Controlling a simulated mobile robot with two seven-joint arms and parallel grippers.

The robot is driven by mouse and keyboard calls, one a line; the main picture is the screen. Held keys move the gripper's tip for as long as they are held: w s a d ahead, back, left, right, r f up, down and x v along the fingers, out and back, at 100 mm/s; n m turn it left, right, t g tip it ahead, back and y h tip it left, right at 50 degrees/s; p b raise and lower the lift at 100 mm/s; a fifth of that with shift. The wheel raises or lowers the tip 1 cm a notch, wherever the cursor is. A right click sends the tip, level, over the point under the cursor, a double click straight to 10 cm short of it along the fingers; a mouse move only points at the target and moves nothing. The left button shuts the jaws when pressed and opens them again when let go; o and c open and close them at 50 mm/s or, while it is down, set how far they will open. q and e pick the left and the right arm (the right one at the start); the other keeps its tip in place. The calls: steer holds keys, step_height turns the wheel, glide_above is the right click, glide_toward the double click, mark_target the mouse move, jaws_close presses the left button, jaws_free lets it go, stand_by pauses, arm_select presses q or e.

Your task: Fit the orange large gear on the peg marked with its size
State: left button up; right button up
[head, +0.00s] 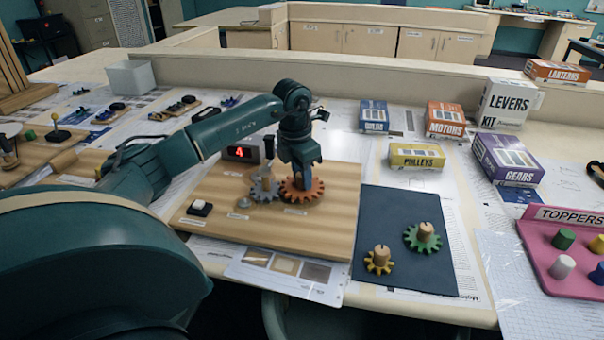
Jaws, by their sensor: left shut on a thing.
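The orange large gear (304,194) is at the right part of the wooden board (235,226), low over it or on it; I cannot tell if it is seated. My left gripper (300,177) is above the gear and shut on its hub, hiding the hub and any peg beneath. A grey gear (263,191) stands on the board just left of the orange gear, and their teeth look close or touching. Small labels lie on the board, too small to read. My right gripper is not in view.
A dark mat (405,283) right of the board holds a green gear (424,238) and a yellow gear (379,262) with wooden knobs. A red "4" display (242,152) stands behind the grey gear. Boxes, including GEARS (507,160), stand behind. A pink TOPPERS tray (540,262) is at right.

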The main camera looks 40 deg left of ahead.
arm_select(q)
steer(key=shift+f, duration=0.5)
steer(key=o, duration=0.7)
